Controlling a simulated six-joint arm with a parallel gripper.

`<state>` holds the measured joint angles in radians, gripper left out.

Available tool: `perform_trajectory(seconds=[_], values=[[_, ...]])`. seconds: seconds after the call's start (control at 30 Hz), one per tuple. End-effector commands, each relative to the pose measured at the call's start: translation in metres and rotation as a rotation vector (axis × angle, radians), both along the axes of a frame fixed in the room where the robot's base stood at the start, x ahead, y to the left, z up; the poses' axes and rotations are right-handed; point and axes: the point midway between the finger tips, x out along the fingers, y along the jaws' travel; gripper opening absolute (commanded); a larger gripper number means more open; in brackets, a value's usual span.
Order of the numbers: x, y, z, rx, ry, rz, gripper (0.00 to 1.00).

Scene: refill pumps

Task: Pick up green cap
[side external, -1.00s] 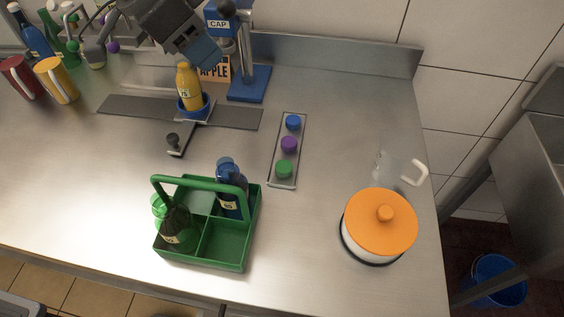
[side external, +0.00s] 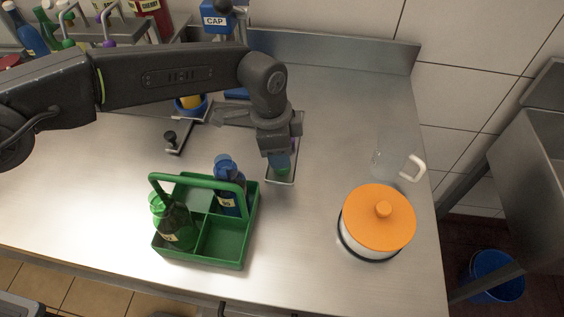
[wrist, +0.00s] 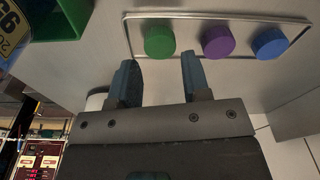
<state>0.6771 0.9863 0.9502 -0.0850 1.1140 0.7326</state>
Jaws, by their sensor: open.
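The green cap (wrist: 159,41) sits in the left part of a shallow metal tray (wrist: 190,16) in the wrist view. In the side external view the green cap (side external: 283,170) is partly hidden under my gripper. My gripper (wrist: 160,65) is open and empty, its two blue-grey fingertips just short of the green cap in the wrist view. The gripper also shows over the near end of the tray in the side external view (side external: 280,158). A purple cap (wrist: 218,41) and a blue cap (wrist: 269,43) stand to the right of the green one in the same tray.
A green carrier (side external: 228,245) with a green bottle (side external: 176,226) and a blue bottle (side external: 226,199) stands left of the tray. A pot with an orange lid (side external: 379,218) and a clear jug (side external: 386,163) stand to the right. The counter between is clear.

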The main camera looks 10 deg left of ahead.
Motion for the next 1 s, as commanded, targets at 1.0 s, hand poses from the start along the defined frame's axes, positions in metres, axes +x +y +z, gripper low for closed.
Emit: perform_trajectory(seconds=[1.0], values=[[0.001, -0.004, -0.037, -0.001, -0.001, 0.002, 0.23]])
